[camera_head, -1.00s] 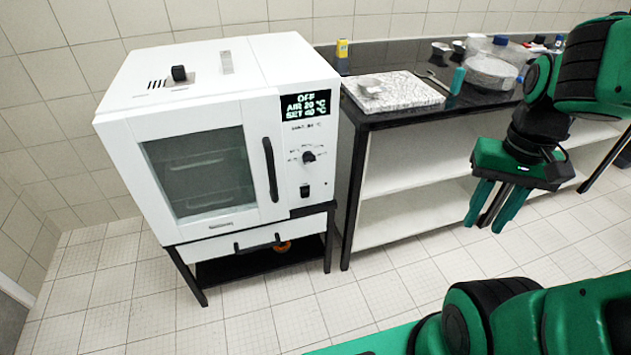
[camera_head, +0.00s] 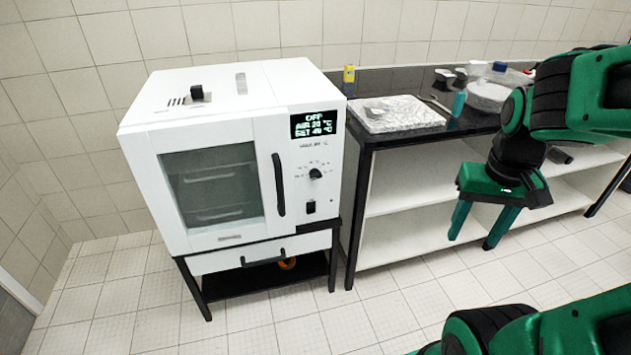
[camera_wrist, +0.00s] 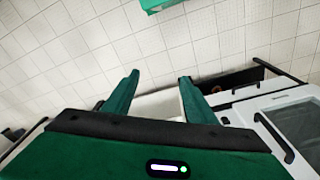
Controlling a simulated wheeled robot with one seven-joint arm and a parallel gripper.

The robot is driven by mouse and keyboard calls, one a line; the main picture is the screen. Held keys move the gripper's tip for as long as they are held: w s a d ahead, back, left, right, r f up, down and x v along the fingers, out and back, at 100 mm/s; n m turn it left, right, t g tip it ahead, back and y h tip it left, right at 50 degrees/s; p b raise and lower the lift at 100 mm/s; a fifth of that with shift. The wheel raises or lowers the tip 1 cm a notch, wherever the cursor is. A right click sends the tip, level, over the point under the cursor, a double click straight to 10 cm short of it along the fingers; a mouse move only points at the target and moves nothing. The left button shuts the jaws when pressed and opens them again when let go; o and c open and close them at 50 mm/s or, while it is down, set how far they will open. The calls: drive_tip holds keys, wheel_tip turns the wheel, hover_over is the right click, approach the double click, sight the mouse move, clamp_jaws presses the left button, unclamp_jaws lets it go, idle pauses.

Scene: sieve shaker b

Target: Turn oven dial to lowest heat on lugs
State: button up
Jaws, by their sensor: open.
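The white oven (camera_head: 212,240) stands at the left on a black frame, its glass door (camera_head: 210,185) shut. The black dial (camera_head: 316,174) is on the right front panel, under a display (camera_head: 318,124) reading OFF, AIR 20 °C and a set value near 40. The dial's small marks are too blurred to read. My gripper (camera_head: 468,241) is open and empty, well to the right of the oven and apart from it, with its fingers pointing down. In the wrist view, my fingers (camera_wrist: 158,80) are spread and the oven (camera_wrist: 290,120) shows at the right edge.
A black-topped bench (camera_head: 400,135) with white shelves stands right of the oven, behind my gripper. It carries a foil-like slab (camera_head: 400,115), a teal bottle (camera_head: 458,104) and a yellow bottle (camera_head: 349,78). The tiled floor in front is clear. A black door handle (camera_head: 278,185) juts out left of the dial.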

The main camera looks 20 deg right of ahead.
drive_tip(key=w+d+f+n+t+h, duration=0.1)
drive_tip(key=w+f+n+t+h, duration=0.2)
drive_tip(key=w, duration=1)
drive_tip(key=n+t+y, duration=0.4)
drive_tip(key=n+t, duration=0.1)
drive_tip(key=t, duration=0.9)
approach(316, 177)
drive_tip(key=w, duration=0.9)
drive_tip(key=shift+f, duration=0.1)
drive_tip(key=c, duration=1.1)
